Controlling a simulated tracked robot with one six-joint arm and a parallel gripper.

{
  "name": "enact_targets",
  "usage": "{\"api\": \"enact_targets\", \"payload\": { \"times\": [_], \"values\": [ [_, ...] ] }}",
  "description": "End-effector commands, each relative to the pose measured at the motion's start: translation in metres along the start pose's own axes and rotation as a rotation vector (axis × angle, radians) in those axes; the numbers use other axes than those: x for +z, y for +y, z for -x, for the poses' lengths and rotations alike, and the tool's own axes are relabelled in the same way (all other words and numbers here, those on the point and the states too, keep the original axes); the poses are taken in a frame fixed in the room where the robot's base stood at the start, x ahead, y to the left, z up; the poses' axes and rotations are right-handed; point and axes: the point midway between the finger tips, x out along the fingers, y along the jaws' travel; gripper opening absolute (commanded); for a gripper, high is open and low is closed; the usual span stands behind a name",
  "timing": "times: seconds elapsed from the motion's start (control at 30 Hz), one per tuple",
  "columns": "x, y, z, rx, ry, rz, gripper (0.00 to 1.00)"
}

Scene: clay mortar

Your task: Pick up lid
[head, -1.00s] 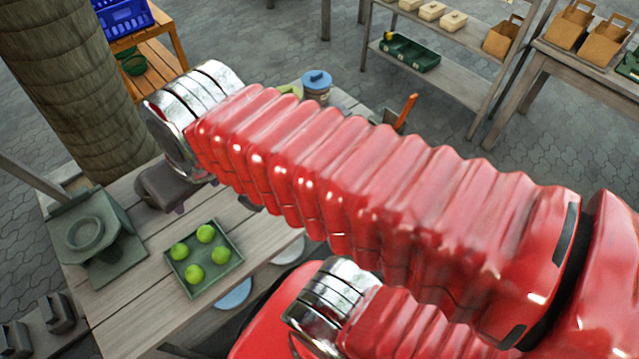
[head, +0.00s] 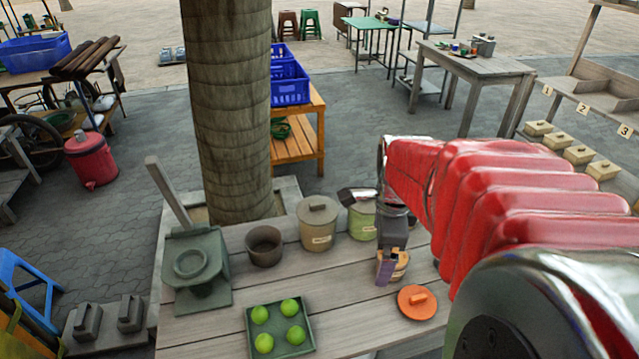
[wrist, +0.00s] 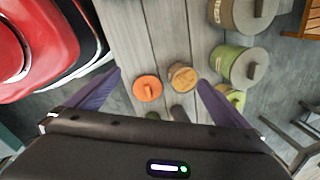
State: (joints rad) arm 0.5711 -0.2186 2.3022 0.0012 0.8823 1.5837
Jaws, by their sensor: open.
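An orange round lid with a raised bar handle (head: 417,302) lies flat on the wooden table, in front of my arm. It also shows in the wrist view (wrist: 147,88), between my fingers and nearer the left one. My gripper (head: 385,270) hangs over the table, left of and behind the lid in the head view. In the wrist view its purple fingers are spread wide, with nothing held between them (wrist: 159,76). A small tan round container (wrist: 183,76) stands just right of the lid there. In the head view, my gripper partly hides it.
A tan lidded canister (head: 318,222), a green lidded canister (head: 362,222) and a dark open pot (head: 263,245) stand behind. A green clay mortar (head: 197,265) stands left. A tray (head: 250,328) of green fruit lies in front. A thick tree trunk (head: 228,110) rises behind.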

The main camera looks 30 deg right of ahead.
Motion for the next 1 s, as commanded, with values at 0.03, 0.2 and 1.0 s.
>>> {"api": "enact_targets", "payload": {
  "times": [0.03, 0.2, 1.0],
  "values": [
    [-0.012, -0.003, -0.007, 0.019, 0.007, -0.106, 1.00],
    [-0.049, -0.009, -0.029, 0.068, 0.032, -0.471, 1.00],
    [-0.124, -0.007, -0.075, 0.152, 0.109, -1.205, 1.00]
  ]
}}
